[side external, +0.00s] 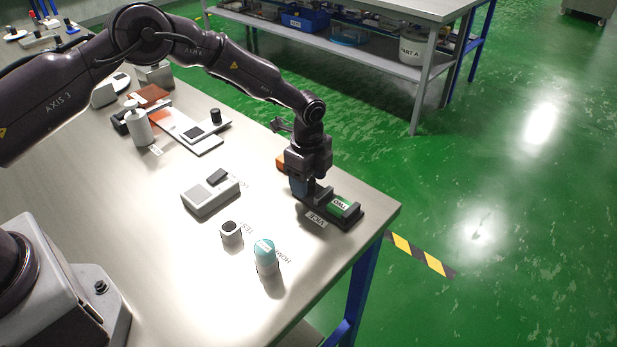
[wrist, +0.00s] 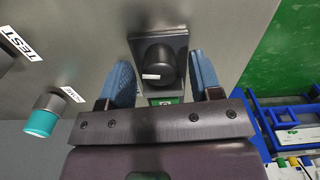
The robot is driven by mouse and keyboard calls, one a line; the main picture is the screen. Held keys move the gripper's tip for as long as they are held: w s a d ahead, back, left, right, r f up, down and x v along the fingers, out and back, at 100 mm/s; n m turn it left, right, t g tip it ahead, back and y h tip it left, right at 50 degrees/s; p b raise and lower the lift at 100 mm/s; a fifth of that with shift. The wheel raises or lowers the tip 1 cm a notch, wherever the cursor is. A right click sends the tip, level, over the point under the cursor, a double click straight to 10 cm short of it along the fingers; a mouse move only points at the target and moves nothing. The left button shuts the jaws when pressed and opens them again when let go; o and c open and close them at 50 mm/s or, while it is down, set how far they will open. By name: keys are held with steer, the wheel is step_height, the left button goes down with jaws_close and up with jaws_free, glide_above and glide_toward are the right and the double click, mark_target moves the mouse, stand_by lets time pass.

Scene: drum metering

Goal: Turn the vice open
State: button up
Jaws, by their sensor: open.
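The dark vice (side external: 348,217) stands at the table's right corner, with a green labelled piece (side external: 341,205) between its jaws. In the wrist view a round black knob (wrist: 160,66) with a white mark sits on a square dark plate (wrist: 147,40). My gripper (wrist: 163,78) is open, its blue fingers on either side of the knob with a visible gap at each. In the side view my gripper (side external: 298,189) is low at the vice's left end and hides the knob.
A teal-capped container (side external: 265,257) and a small white item with a dark top (side external: 231,233) stand in front. A grey box device (side external: 210,194) is left of the vice, and a white bottle (side external: 137,124) is farther back. The table edge is close on the right.

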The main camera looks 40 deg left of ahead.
mark_target(309, 180)
steer(key=shift+f, duration=0.1)
steer(key=c, duration=0.9)
steer(key=shift+n, duration=1.1)
steer(key=shift+c, duration=0.2)
steer(key=o, duration=0.9)
steer(key=shift+o, duration=0.2)
step_height(309, 180, up, 13)
